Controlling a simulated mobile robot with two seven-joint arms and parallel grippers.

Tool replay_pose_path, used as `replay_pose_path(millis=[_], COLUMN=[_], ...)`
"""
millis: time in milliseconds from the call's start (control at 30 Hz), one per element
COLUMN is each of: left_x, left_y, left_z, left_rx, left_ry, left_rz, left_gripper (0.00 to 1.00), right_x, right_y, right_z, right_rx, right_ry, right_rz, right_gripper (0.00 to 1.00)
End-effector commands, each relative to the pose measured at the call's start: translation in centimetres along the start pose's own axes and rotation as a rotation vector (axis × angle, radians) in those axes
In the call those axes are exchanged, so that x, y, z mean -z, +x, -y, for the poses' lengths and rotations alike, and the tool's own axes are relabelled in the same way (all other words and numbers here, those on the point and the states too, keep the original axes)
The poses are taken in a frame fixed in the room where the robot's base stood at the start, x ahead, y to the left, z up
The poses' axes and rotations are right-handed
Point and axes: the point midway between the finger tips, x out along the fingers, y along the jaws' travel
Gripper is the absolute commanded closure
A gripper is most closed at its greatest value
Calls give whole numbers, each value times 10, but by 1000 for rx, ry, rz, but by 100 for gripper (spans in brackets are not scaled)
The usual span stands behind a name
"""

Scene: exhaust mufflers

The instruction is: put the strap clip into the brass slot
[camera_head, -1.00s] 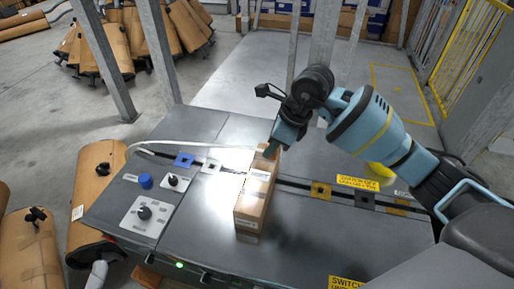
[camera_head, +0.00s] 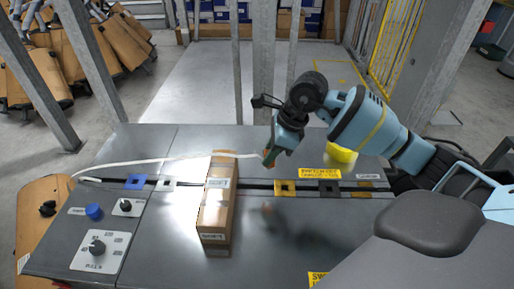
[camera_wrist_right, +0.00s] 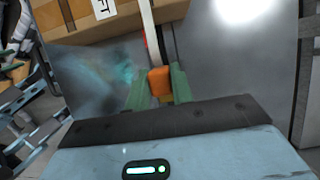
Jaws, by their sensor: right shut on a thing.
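The orange strap clip (camera_wrist_right: 160,82) is between the green fingertips of my right gripper (camera_wrist_right: 158,88) in the right wrist view, with the white strap (camera_wrist_right: 149,35) running away from it. In the head view my right gripper (camera_head: 269,158) holds it above the bench, right of the cardboard box's far end. The strap (camera_head: 150,161) stretches left from it across the box. A yellow-gold square slot (camera_head: 285,188) lies on the dark rail, nearer and slightly right of the gripper. A browner gold square (camera_head: 365,186) lies farther right; I cannot tell which is brass. My left gripper is not in view.
The cardboard box (camera_head: 216,210) stands across the rail. Blue (camera_head: 135,181), pale (camera_head: 168,183) and dark (camera_head: 328,189) squares share the rail. A yellow round object (camera_head: 342,154) sits behind it. A knob panel (camera_head: 98,249) is front left.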

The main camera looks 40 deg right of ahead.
Motion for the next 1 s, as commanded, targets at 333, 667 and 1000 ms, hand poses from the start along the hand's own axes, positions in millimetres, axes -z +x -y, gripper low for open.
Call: replay_pose_path(millis=[333, 667, 1000], left_x=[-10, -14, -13], left_y=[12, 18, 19], left_z=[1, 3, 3], left_rx=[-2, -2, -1], left_ry=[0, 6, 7], left_rz=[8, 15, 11], left_gripper=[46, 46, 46], right_x=[43, 59, 59], right_y=[14, 16, 16], right_z=[0, 0, 0], right_rx=[-1, 0, 0], right_ry=[1, -1, -1], right_rz=[-3, 0, 1], right_gripper=[97, 97, 97])
